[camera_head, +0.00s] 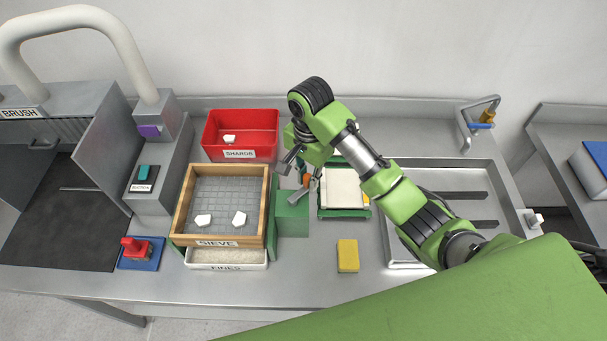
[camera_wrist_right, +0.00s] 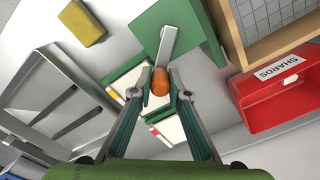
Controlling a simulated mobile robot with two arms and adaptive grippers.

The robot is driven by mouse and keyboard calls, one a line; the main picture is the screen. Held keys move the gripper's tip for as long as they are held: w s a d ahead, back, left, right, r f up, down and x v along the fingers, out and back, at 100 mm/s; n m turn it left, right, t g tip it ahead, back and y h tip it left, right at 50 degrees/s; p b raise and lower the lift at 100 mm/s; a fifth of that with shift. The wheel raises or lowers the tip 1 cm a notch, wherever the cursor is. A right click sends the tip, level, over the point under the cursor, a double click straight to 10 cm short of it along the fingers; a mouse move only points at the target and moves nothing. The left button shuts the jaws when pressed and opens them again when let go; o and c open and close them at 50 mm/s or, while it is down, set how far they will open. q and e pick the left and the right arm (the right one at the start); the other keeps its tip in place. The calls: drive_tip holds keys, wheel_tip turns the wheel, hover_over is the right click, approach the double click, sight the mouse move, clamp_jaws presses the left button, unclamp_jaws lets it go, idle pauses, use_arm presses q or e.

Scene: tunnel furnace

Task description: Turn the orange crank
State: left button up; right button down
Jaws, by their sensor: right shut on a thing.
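The orange crank handle (camera_wrist_right: 160,82) is a short rounded grip at the end of a grey crank arm (camera_wrist_right: 167,45). The arm is fixed to a green housing (camera_wrist_right: 190,30), which also shows beside the sieve in the head view (camera_head: 292,217). My right gripper (camera_wrist_right: 160,95) is shut on the orange handle, one finger on each side of it. In the head view my right gripper (camera_head: 305,180) reaches down from above at the housing's far side and mostly covers the crank. My left gripper is not in view.
The wooden sieve (camera_head: 267,210) with white pieces stands left of the housing, above the fines tray (camera_head: 225,257). The red shards bin (camera_head: 240,153) is behind. A green-framed stack (camera_head: 344,213) is close on the right. A yellow block (camera_head: 348,256) lies in front.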

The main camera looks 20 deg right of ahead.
drive_tip(key=shift+s+d+r+m, duration=0.1)
drive_tip(key=shift+s+m, duration=0.5)
drive_tip(key=shift+m, duration=0.75)
drive_tip(key=shift+s+d+f+m, duration=0.1)
drive_tip(key=shift+s+m, duration=0.45)
drive_tip(key=shift+m, duration=0.75)
drive_tip(key=shift+s+r+m, duration=0.1)
drive_tip(key=shift+s+m, duration=0.5)
drive_tip(key=shift+m, duration=0.75)
drive_tip(key=c, duration=1.9)
unclamp_jaws()
drive_tip(key=shift+s, duration=0.1)
wheel_tip(320, 180, up, 12)
drive_tip(key=shift+s, duration=0.1)
